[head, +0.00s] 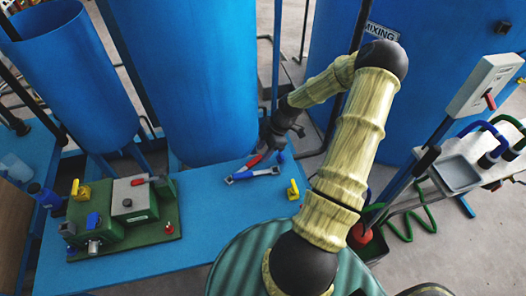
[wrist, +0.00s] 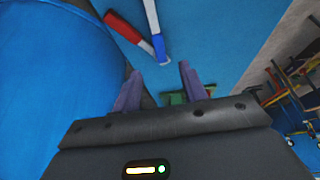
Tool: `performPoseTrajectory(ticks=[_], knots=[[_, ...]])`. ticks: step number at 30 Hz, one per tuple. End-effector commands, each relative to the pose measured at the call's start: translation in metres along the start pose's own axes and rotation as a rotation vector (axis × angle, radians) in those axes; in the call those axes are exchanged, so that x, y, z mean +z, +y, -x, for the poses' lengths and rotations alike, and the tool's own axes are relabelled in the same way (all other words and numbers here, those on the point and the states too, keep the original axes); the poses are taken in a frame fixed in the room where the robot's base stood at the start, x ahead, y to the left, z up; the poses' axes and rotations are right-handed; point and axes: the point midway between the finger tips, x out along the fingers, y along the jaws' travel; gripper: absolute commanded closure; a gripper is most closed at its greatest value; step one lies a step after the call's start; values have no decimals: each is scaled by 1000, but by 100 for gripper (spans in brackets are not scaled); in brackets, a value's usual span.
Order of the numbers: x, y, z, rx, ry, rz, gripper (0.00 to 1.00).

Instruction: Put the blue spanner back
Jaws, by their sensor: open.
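The blue spanner (head: 252,174), with a pale shaft, lies on the blue bench (head: 140,262) in front of the large blue tank. In the wrist view its blue part (wrist: 159,47) shows just beyond my fingertips, its pale shaft running toward the top edge. A red-handled tool (head: 247,163) lies close beside it, and its red part also shows in the wrist view (wrist: 125,27). My gripper (wrist: 160,73) is open, with nothing between its fingers. In the head view my gripper (head: 273,140) is above the bench, close behind the spanner, and its fingers are hard to make out.
A large blue tank (head: 192,85) stands close behind the bench. A green unit (head: 124,205) with valves is at the left, and a small yellow fitting (head: 293,189) is right of the spanner. A tray (head: 455,174) sits on the bench at right. The bench's front middle is clear.

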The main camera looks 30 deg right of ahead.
Motion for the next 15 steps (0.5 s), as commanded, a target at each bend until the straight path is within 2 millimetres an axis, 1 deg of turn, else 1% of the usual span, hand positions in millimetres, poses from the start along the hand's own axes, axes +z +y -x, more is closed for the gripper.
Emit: performPoseTrajectory(ticks=[11, 15], knots=[[-1, 0, 0, -1, -4, -2, 57], [-14, -6, 4, -20, -44, -42, 57]])
